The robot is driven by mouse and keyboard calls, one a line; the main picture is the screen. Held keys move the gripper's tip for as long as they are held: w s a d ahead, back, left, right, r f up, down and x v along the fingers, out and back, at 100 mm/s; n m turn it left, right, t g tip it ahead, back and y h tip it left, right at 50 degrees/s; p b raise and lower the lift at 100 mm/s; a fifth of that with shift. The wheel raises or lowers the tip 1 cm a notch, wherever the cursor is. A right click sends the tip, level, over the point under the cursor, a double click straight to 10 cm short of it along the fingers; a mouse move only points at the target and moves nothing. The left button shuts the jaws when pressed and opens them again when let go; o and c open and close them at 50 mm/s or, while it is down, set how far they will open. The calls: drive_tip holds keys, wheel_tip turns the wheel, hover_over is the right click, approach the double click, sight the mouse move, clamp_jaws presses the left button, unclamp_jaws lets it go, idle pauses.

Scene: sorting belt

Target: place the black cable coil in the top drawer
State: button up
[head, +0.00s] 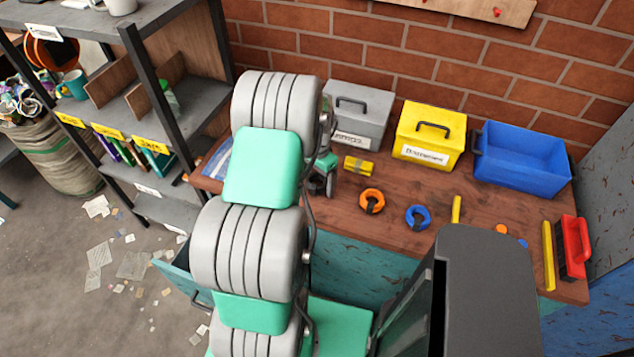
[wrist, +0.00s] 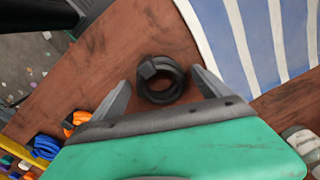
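The black cable coil (wrist: 148,70) lies on the brown wooden bench top in the wrist view. My gripper (wrist: 161,78) is open, with one finger on each side of the coil. I see a gap between each finger and the coil; the height of the fingers above the bench is hard to tell. In the head view my arm hides the coil and most of my gripper (head: 325,176). A teal drawer (head: 172,272) with a handle appears pulled out at the bench's left front; my arm covers much of it, and its inside is not visible.
A striped cloth (wrist: 255,40) lies beside the coil. An orange coil (head: 371,200) and a blue coil (head: 418,217) lie to the right. Grey (head: 361,112), yellow (head: 430,136) and blue (head: 521,160) boxes line the back. A shelf (head: 140,120) stands left.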

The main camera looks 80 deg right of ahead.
drive_tip(key=c, duration=1.7)
drive_tip(key=shift+r, duration=0.15)
